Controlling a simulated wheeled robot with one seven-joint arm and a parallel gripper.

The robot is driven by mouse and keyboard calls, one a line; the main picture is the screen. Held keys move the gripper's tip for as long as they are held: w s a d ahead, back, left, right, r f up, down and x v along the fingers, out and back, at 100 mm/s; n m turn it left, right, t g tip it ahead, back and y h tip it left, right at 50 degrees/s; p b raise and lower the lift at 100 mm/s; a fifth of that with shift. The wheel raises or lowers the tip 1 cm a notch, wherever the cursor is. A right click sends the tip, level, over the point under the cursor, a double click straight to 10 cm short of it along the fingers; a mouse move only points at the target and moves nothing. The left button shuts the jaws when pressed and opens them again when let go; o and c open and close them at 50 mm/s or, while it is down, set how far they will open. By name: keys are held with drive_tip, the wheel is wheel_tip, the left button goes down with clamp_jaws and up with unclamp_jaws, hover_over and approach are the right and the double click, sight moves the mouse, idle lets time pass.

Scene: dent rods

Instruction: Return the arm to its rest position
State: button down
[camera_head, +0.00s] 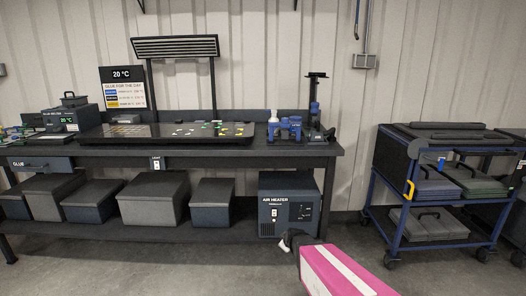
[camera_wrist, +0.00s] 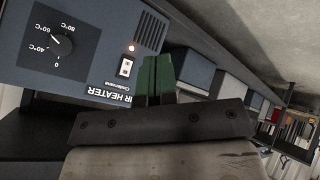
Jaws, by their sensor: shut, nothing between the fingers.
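My arm, pink with a white stripe, reaches in from the bottom of the head view. My gripper (camera_head: 286,240) is partly hidden at its far end, low in front of the dark blue air heater (camera_head: 276,214). In the wrist view, my gripper (camera_wrist: 156,75) shows green fingers shut together with nothing between them. The air heater (camera_wrist: 70,50) fills the upper left of that view, close to the fingers.
A long dark workbench (camera_head: 215,151) stands above the heater, with several grey lidded boxes (camera_head: 153,203) on its lower shelf. A blue wheeled cart (camera_head: 408,218) stands at right. Concrete floor (camera_head: 190,270) is open in front of the bench.

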drive_tip(key=s+d+r+m+g+h, duration=0.1)
drive_tip(key=s+d+r+m+g, duration=0.2)
drive_tip(key=s, duration=0.5)
drive_tip(key=s+d+r+m+g, duration=0.4)
drive_tip(key=s+m, duration=0.3)
drive_tip(key=s, duration=0.2)
drive_tip(key=shift+d+r+g+h, duration=0.2)
drive_tip(key=shift+d+g+h, duration=0.2)
drive_tip(key=shift+d+g, duration=0.25)
